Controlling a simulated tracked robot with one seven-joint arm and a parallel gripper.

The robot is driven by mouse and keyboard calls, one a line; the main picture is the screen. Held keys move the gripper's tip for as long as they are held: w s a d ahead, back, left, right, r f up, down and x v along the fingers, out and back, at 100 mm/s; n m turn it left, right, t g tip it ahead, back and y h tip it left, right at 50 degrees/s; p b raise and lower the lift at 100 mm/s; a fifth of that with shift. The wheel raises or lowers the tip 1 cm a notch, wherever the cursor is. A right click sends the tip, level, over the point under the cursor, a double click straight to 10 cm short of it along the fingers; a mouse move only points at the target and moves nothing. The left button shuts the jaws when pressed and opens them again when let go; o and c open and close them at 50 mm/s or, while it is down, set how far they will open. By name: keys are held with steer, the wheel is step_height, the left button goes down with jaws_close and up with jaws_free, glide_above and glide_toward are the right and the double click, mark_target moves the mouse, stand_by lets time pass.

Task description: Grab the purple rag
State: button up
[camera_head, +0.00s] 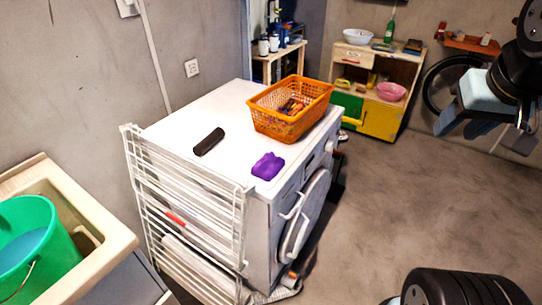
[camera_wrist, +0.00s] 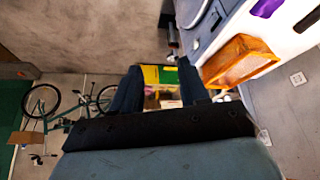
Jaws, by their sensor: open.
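The purple rag (camera_head: 268,166) lies crumpled on the white top of the washing machine (camera_head: 184,112), near its front edge. In the wrist view, part of the rag (camera_wrist: 266,8) shows at the top right, cut off by the frame edge. My gripper (camera_head: 466,128) hangs in the air at the upper right of the head view, well apart from the rag. In the wrist view, the two dark fingers of my gripper (camera_wrist: 159,78) are spread with nothing between them.
An orange basket (camera_head: 290,127) with small items stands behind the rag. A dark cylinder (camera_head: 209,141) lies to its left. A white drying rack (camera_head: 246,225) leans against the machine's near side. The floor (camera_head: 390,205) to the right is clear.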

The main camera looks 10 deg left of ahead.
steer(key=o, duration=0.3)
steer(key=shift+w+a+f+n, duration=0.15)
steer(key=shift+f+n, duration=0.05)
steer(key=shift+n, duration=0.1)
steer(key=o, duration=0.7)
steer(key=w+a+f+n+g+h, duration=0.1)
steer(key=w+n, duration=0.1)
steer(key=w+a+f+n+g+h, duration=0.1)
steer(key=a+f+n, duration=0.1)
steer(key=n, duration=0.1)
steer(key=w+a+f+n+g+h, duration=0.1)
steer(key=w+f+n+h, duration=0.1)
steer(key=shift+w+a+n, duration=0.3)
steer(key=shift+w+a, duration=0.05)
steer(key=shift+a, duration=0.05)
steer(key=n+t+h, duration=0.1)
steer(key=n+t, duration=0.9)
steer(key=n, duration=1.3)
glide_toward(265, 159)
steer(key=x, duration=1.2)
steer(key=shift+w, duration=0.15)
